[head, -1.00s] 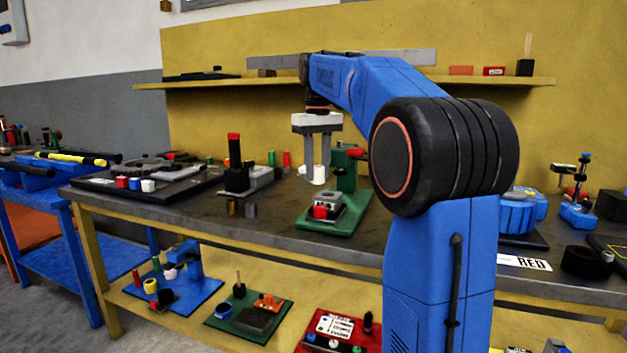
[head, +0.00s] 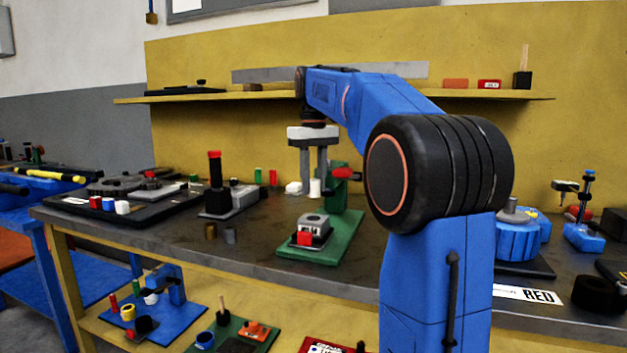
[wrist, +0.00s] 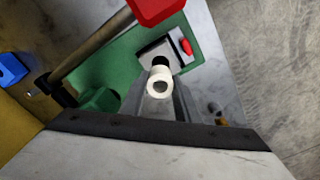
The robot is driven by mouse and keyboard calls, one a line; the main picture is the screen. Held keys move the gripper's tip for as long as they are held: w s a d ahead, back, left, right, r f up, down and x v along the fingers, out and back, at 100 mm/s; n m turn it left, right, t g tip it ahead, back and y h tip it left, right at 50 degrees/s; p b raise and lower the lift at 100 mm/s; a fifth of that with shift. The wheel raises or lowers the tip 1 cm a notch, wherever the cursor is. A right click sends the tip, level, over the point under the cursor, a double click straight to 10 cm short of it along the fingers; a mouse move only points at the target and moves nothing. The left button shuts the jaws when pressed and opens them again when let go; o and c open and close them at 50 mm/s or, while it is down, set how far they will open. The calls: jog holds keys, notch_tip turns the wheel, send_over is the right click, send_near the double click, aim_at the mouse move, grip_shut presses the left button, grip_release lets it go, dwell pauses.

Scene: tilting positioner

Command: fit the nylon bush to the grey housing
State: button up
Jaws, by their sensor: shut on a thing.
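My gripper (head: 314,192) points down and is shut on the white nylon bush (head: 315,188). In the wrist view the bush (wrist: 159,82) sits between the fingertips, its hollow end facing the camera. The grey housing (head: 315,220) sits on a green base plate (head: 338,238), with a red part (head: 305,238) at its front. The bush is held above the housing, apart from it. In the wrist view the housing (wrist: 150,52) shows a dark bore beside the bush, partly hidden by it.
A green upright (head: 337,180) with a red handle (head: 342,173) stands close behind the gripper. A brown bush (head: 210,231) and a grey bush (head: 229,236) stand on the bench to the left. A black post with a red top (head: 215,178) stands further left.

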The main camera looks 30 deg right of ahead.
aim_at(313, 180)
jog(key=shift+f, duration=2.5)
jog(key=shift+f, duration=1.15)
jog(key=o, duration=1.2)
jog(key=shift+r, duration=0.1)
notch_tip(313, 180, up, 17)
jog(key=shift+r, duration=0.15)
jog(key=s+a+f+t, duration=0.3)
jog(key=s+a+f, duration=0.8)
jog(key=s+f, duration=0.35)
jog(key=shift+t, duration=0.9)
jog(key=s+a+f, duration=0.1)
jog(key=s+f, duration=0.4)
jog(key=f, duration=0.3)
jog(key=s+a+f, duration=0.2)
jog(key=s+f, duration=0.3)
jog(key=f, duration=0.3)
jog(key=s+a+f, duration=0.2)
jog(key=s+f, duration=0.4)
jog(key=f, duration=0.2)
